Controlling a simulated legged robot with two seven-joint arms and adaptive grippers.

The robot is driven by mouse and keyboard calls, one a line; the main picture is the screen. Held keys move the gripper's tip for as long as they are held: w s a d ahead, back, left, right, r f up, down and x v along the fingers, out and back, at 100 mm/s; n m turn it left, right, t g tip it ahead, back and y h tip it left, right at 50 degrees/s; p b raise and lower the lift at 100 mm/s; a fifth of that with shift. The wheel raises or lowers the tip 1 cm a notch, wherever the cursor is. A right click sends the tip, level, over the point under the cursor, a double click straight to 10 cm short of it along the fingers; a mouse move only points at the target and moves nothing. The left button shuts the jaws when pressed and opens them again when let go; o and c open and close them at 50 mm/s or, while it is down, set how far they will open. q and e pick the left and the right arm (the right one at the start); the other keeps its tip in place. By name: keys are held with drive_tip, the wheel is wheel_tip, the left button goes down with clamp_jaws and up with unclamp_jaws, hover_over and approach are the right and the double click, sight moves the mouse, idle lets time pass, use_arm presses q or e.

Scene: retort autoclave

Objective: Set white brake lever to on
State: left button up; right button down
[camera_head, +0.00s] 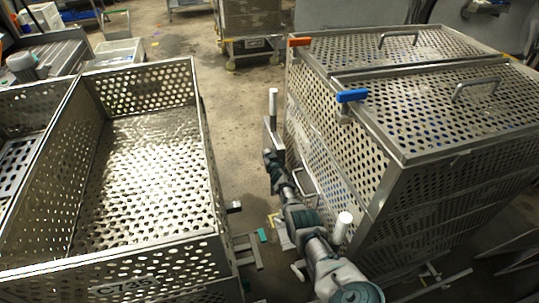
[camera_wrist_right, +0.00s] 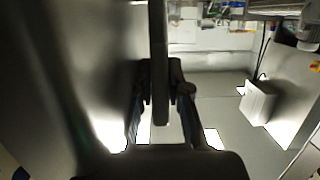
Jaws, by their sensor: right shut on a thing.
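My right arm reaches up from the bottom of the head view, and my right gripper (camera_head: 271,158) is at the lower part of this lever. In the right wrist view the grey bar (camera_wrist_right: 159,50) passes between the two fingers of my right gripper (camera_wrist_right: 162,88), which are shut on it. A second white cylindrical grip (camera_head: 342,226) stands nearer, beside my right forearm. My left gripper is not in view.
The closed perforated cart (camera_head: 400,150) stands right of my arm, with a blue handle (camera_head: 352,96) and an orange handle (camera_head: 299,42) on its lid. An open perforated basket (camera_head: 213,170) is at the left. Bare floor (camera_head: 235,110) lies between them.

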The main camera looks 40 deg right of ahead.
drive_tip(key=shift+w+a, duration=0.1)
drive_tip(key=c, duration=1.1)
unclamp_jaws()
drive_tip(key=shift+f, duration=0.1)
drive_tip(key=shift+c, duration=0.2)
